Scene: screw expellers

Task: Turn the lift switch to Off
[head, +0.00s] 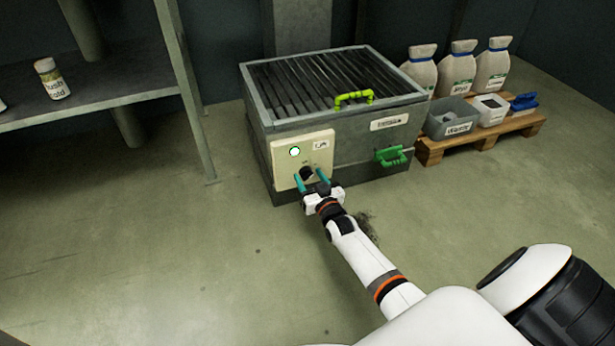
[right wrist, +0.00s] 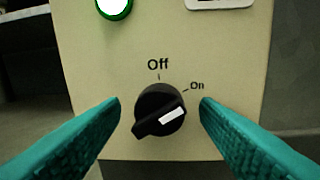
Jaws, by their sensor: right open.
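The lift switch is a black rotary knob (right wrist: 160,110) on a cream control panel (head: 285,170) on the front of a grey metal machine. Its white mark points up and right, toward the printed "On"; "Off" is printed straight above it. My right gripper (head: 310,177) has teal fingers and is open. In the right wrist view its fingers (right wrist: 161,100) stand on either side of the knob, with visible gaps and nothing held. A white light with a green ring (right wrist: 114,8) is on the panel above the knob. My left gripper is not in view.
The machine (head: 350,135) has a slatted top, a lime handle (head: 354,97) and a green handle (head: 392,156). To its right, a wooden pallet (head: 480,143) holds bags and tubs. A shelf (head: 100,98) stands at the left.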

